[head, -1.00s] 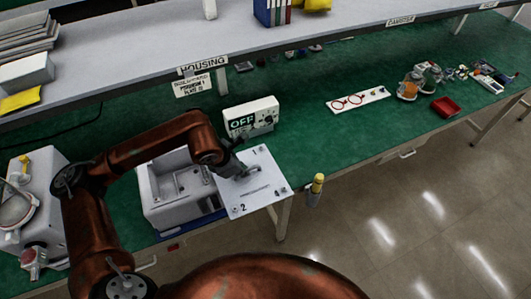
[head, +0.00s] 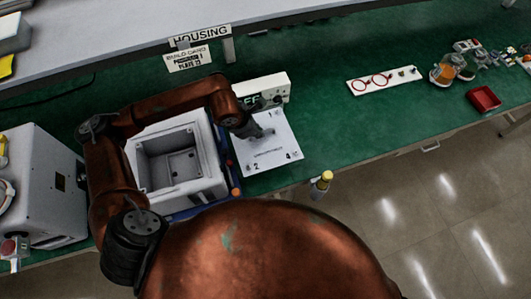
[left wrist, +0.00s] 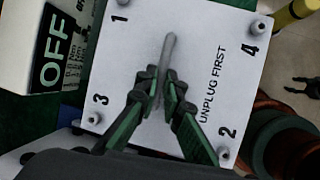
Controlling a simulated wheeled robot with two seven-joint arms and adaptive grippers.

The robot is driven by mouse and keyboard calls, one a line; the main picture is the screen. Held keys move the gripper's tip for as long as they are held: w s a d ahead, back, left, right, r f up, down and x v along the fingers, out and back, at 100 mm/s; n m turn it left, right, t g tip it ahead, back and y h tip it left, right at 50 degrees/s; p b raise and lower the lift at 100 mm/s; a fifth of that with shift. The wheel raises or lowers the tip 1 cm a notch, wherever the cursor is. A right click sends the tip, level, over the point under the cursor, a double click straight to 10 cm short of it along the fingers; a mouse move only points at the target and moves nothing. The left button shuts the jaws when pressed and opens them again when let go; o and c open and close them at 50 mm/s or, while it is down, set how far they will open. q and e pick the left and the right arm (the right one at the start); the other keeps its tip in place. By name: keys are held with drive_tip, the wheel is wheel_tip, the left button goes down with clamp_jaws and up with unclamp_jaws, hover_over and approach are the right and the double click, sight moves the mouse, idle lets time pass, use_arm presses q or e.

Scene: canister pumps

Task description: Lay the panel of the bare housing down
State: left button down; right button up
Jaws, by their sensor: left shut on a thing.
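The bare housing (head: 216,170) is a pale open box at the left centre of the head view, its hollow inside showing. Its panel (head: 285,140) is a white plate marked 1 to 4, held to the right of the housing. In the left wrist view the panel (left wrist: 185,100) reads UNPLUG FIRST and has a knob at each corner. My left gripper (head: 264,131) is shut on the panel's grey handle (left wrist: 167,50). The panel looks roughly level over the bench's front part; I cannot tell whether it touches the bench.
A white box reading OFF (head: 268,86) stands just behind the panel. A blue tray (head: 232,178) lies under the housing. Green bench (head: 350,130) is clear right of the panel, before a white strip with red rings (head: 385,80).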

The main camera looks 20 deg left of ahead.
sight(249, 145)
use_arm(q)
wheel_tip(249, 145, down, 5)
drive_tip(key=shift+w+r+b, duration=0.1)
drive_tip(key=shift+r+b, duration=0.05)
drive_tip(key=shift+b, duration=0.35)
drive_tip(key=shift+f, duration=0.35)
wheel_tip(249, 145, down, 4)
drive_tip(key=shift+r, duration=0.15)
wheel_tip(249, 145, down, 6)
drive_tip(key=shift+r, duration=0.2)
drive_tip(key=c, duration=2.1)
unclamp_jaws()
use_arm(e)
drive_tip(key=shift+s+d+f, duration=0.15)
drive_tip(key=shift+s+f, duration=0.45)
drive_tip(key=shift+f, duration=0.05)
use_arm(q)
drive_tip(key=v, duration=1.2)
use_arm(e)
drive_tip(key=shift+r, duration=0.2)
